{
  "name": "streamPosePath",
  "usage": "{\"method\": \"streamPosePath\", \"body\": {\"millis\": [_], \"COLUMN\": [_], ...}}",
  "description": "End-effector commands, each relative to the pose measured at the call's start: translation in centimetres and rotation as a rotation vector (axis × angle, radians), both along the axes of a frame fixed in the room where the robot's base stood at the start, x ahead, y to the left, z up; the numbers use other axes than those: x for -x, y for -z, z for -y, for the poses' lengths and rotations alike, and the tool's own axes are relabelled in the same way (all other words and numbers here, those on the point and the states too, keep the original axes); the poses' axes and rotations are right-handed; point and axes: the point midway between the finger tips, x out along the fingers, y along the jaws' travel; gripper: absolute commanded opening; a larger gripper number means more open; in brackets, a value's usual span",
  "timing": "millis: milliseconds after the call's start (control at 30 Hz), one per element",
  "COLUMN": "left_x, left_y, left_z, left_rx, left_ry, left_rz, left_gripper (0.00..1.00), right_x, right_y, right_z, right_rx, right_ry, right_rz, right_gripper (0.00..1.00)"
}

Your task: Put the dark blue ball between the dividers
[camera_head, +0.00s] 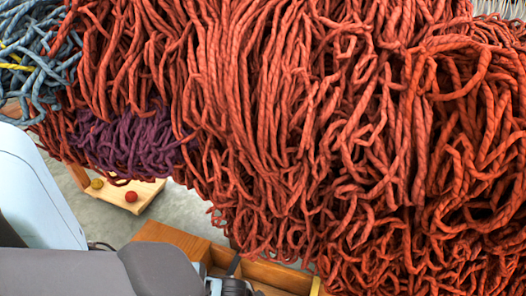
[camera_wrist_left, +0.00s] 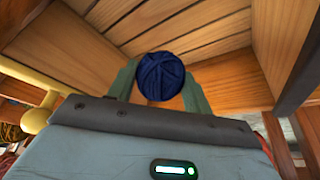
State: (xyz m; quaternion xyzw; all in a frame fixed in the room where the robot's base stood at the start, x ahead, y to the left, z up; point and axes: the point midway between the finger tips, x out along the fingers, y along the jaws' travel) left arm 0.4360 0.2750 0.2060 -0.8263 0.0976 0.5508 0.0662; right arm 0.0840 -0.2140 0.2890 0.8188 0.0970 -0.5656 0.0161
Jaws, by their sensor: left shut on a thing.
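The dark blue ball (camera_wrist_left: 160,76) is a wound ball of yarn. In the left wrist view it sits between the two green-grey fingers of my left gripper (camera_wrist_left: 160,85), which is shut on it. Wooden boards surround the ball and fingers on several sides. I cannot tell which of these boards are dividers. In the head view my left arm comes in from the lower left, and its gripper and the ball are hidden. My right gripper is in neither view.
A large mass of red wool (camera_head: 300,120) fills most of the head view, with purple wool (camera_head: 130,142) and blue wool (camera_head: 40,65) at left. Below are a wooden box (camera_head: 180,238) and a low board (camera_head: 128,198) bearing a red ball (camera_head: 131,197) and a yellow ball (camera_head: 97,184).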

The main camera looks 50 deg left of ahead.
Motion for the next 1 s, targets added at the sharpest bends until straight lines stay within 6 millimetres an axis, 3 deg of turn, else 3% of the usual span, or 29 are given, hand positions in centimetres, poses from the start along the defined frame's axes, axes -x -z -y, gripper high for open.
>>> {"method": "streamPosePath", "body": {"millis": [300,567,800,1000], "left_x": [0.0,0.0,0.0,0.0], "left_y": [5.4,6.0,9.0,9.4], "left_z": [0.0,0.0,0.1,0.1], "left_rx": [0.001,0.000,0.001,0.002], "left_ry": [-0.001,-0.001,-0.001,-0.001], "left_rz": [-0.003,-0.001,-0.002,0.000], "left_gripper": [0.28,0.28,0.28,0.28], "right_x": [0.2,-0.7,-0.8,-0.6], "right_y": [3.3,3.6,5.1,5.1], "right_z": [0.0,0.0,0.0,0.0], "right_rx": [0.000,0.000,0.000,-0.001], "right_ry": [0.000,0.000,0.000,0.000], "right_rz": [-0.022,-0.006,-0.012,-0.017], "right_gripper": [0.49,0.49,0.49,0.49]}}
